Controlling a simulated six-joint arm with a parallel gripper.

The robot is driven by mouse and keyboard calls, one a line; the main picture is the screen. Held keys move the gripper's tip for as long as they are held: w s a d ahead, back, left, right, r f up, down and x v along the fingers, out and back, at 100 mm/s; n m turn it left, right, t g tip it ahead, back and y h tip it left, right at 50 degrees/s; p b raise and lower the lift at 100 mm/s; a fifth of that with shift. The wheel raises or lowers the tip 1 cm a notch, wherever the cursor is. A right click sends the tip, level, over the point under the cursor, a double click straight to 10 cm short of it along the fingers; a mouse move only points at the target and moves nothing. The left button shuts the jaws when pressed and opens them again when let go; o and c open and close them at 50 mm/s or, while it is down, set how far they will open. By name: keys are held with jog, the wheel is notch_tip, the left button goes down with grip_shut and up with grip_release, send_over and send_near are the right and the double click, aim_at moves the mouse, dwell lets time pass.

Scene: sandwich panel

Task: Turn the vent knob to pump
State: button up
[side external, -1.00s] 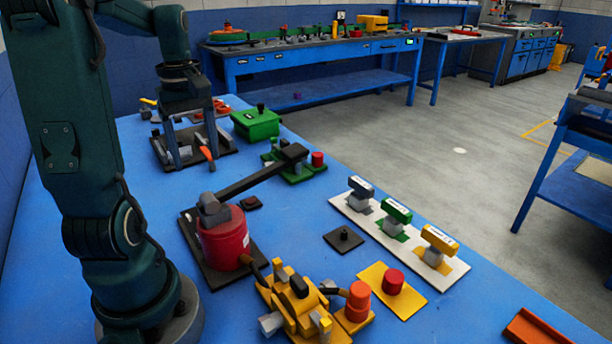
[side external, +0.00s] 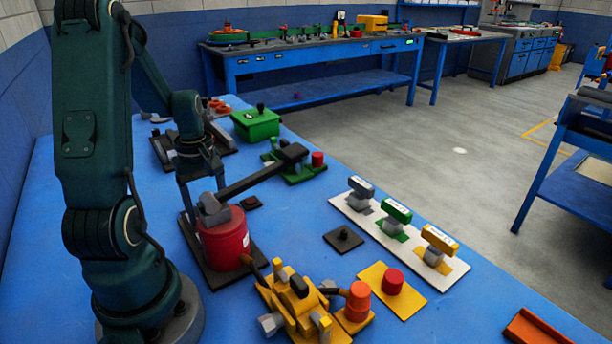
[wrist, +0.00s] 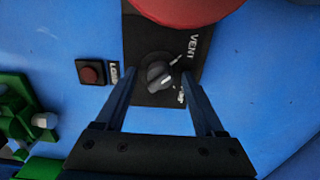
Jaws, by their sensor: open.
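The vent knob (wrist: 160,77) is a dark grey round knob with a raised grip on a black plate (wrist: 158,118) in the wrist view. A pale mark by it points up and right, toward the printed word VENT (wrist: 193,46). A smaller label (wrist: 182,93), too blurred to read surely, sits at its lower right. My gripper (wrist: 161,74) is open, with one finger on each side of the knob; I cannot tell whether they touch it. In the side view my gripper (side external: 204,198) is behind the red pot (side external: 224,238), and the knob is hidden.
The red pot's edge (wrist: 185,8) is close to my fingertips. A small dark red button (wrist: 90,73) lies to the left. A long dark lever (side external: 255,172) stretches right of my gripper.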

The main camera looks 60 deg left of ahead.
grip_shut()
jog(key=shift+m, duration=0.3)
jog(key=m, duration=1.3)
jog(key=shift+m, duration=2.1)
